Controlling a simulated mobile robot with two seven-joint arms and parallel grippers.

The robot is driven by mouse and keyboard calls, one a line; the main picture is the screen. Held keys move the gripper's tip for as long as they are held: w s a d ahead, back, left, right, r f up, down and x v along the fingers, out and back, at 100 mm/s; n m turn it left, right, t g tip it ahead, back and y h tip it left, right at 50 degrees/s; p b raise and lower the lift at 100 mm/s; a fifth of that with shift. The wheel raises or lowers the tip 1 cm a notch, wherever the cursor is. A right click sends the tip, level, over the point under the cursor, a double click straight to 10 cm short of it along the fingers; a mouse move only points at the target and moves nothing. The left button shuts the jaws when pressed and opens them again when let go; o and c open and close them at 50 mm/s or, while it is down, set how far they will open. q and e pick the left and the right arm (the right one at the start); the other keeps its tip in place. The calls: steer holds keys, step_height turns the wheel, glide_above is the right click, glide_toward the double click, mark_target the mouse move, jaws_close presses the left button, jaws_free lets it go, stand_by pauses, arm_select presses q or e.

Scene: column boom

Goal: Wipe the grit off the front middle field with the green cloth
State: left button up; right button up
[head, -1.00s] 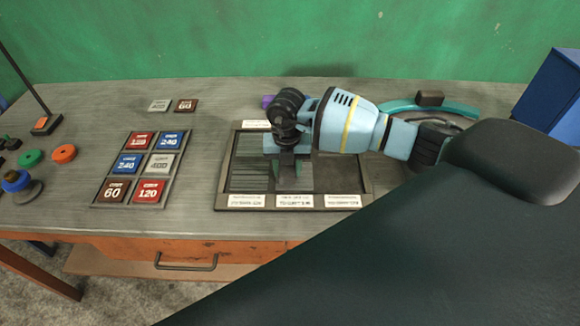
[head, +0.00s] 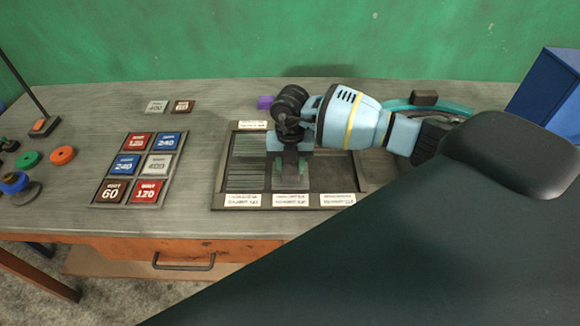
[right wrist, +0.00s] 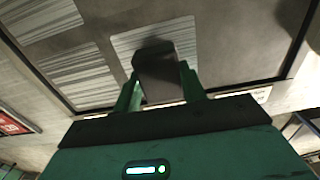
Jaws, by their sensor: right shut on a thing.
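My right gripper (head: 290,168) is over the front middle field of the dark framed tray (head: 215,190). In the right wrist view its green fingers (right wrist: 160,88) are shut on a dark grey-brown block (right wrist: 157,72). I cannot tell whether this is the green cloth; no cloth shows clearly. The front middle field (right wrist: 128,44) shows pale streaks around the block. The block seems at or just above the surface; contact is unclear. The front left field (right wrist: 75,72) and back left field (right wrist: 40,18) are also streaked. My left gripper is out of view.
White labels (head: 243,199) line the tray's front edge. A rack of grit cards (head: 125,165) lies left of it. A purple thing (head: 265,102) is behind the tray. A teal curved thing (head: 455,107) and a blue box (head: 545,90) are at the right.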

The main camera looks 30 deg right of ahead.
step_height(320, 180, up, 8)
steer(key=shift+r, duration=0.15)
stand_by(0.3)
stand_by(0.4)
